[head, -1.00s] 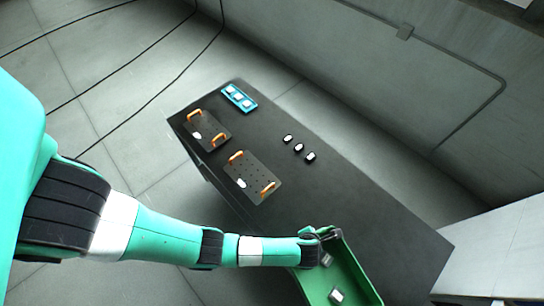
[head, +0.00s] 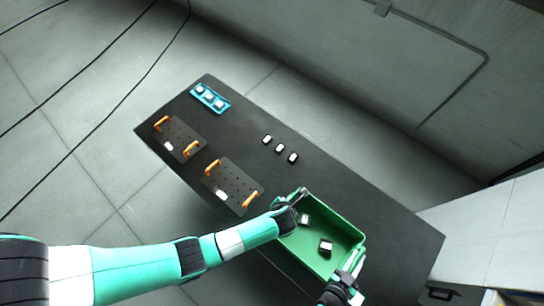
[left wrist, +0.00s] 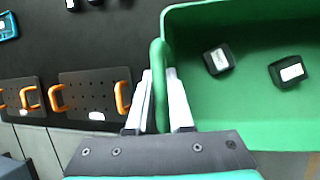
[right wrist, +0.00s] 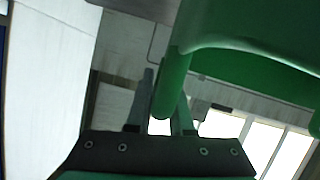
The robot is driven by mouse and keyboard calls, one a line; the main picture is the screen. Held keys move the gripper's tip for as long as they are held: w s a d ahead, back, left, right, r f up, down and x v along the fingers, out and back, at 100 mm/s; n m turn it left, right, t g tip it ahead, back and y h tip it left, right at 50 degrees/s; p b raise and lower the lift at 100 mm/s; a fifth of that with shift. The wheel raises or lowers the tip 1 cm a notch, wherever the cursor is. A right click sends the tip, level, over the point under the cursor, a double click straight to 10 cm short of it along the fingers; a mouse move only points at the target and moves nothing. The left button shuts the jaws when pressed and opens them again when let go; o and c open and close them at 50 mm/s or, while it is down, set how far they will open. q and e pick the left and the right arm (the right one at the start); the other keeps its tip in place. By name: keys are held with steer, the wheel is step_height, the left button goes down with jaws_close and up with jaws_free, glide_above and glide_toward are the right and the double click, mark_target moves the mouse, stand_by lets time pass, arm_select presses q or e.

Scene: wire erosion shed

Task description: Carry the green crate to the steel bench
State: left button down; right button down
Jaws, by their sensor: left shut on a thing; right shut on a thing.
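The green crate (head: 343,232) is open-topped and holds two small black blocks with white tops. In the head view it appears over the near right part of the dark table. My left gripper (head: 299,198) is shut on the handle at the crate's left end; the left wrist view shows its fingers (left wrist: 160,98) on either side of that handle. My right gripper (head: 352,272) is shut on the opposite end; in the right wrist view its fingers (right wrist: 164,105) close around a green handle. I cannot tell for certain which surface is the steel bench.
The dark table (head: 385,217) carries two black plates (head: 235,178) with orange handles, a blue tray (head: 211,98) and a row of small black-and-white pieces (head: 280,148). A pale grey cabinet-like surface (head: 495,215) stands at the right. The table's right end looks clear.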

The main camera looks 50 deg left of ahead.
steer(key=shift+w, duration=0.1)
